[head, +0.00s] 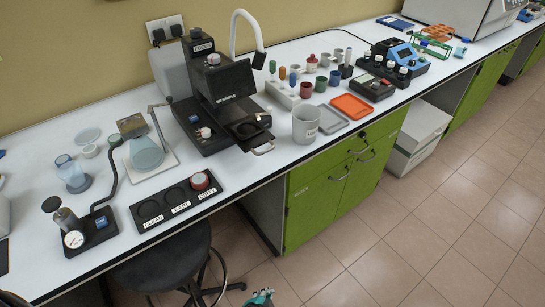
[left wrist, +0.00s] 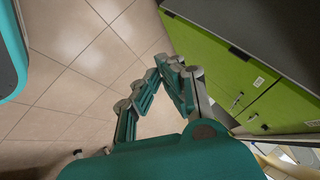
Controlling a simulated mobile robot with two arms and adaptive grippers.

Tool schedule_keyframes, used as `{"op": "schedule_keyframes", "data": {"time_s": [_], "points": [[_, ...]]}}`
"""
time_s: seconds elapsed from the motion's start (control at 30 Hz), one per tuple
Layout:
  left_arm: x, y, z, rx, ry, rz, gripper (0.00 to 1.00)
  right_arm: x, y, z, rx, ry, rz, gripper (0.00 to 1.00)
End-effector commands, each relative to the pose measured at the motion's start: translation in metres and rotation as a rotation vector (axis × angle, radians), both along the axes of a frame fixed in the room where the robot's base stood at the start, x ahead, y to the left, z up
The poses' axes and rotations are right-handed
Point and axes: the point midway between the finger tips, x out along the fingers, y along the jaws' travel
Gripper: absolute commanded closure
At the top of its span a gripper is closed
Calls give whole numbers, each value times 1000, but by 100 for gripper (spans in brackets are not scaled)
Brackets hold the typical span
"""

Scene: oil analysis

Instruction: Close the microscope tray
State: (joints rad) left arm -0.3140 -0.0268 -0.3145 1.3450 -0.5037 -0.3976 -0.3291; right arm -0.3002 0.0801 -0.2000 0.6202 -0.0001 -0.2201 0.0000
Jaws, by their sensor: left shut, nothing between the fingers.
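The black microscope (head: 222,88) stands on the white bench, left of centre in the head view. Its dark tray (head: 243,130) sticks out at the front right, toward the bench edge, with a light looped handle (head: 263,149) on its front. My left gripper (head: 261,297) is teal and shows only in part at the bottom edge of the head view, low over the floor and well apart from the tray. In the left wrist view its fingers (left wrist: 165,65) are shut and empty, with floor tiles and green cabinets behind. My right gripper is not in view.
A labelled black holder (head: 176,204) lies on the bench left of the tray. A grey cup (head: 305,124) stands close to the tray's right. A black stool (head: 165,262) stands below the bench edge. Green cabinets (head: 330,190) are under the bench.

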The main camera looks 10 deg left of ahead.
Motion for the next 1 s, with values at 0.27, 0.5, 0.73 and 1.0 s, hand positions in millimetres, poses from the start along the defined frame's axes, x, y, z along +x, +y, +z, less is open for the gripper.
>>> {"op": "schedule_keyframes", "data": {"time_s": [0.27, 0.5, 0.73, 1.0], "points": [[109, -23, 260, 320, -523, -127, 100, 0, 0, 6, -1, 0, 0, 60], [116, -3, 370, 481, -697, -76, 100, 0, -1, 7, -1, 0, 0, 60], [137, 1, 377, 497, -712, -70, 100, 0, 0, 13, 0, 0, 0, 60], [194, 6, 369, 495, -711, -71, 100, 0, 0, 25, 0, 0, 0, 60]]}}
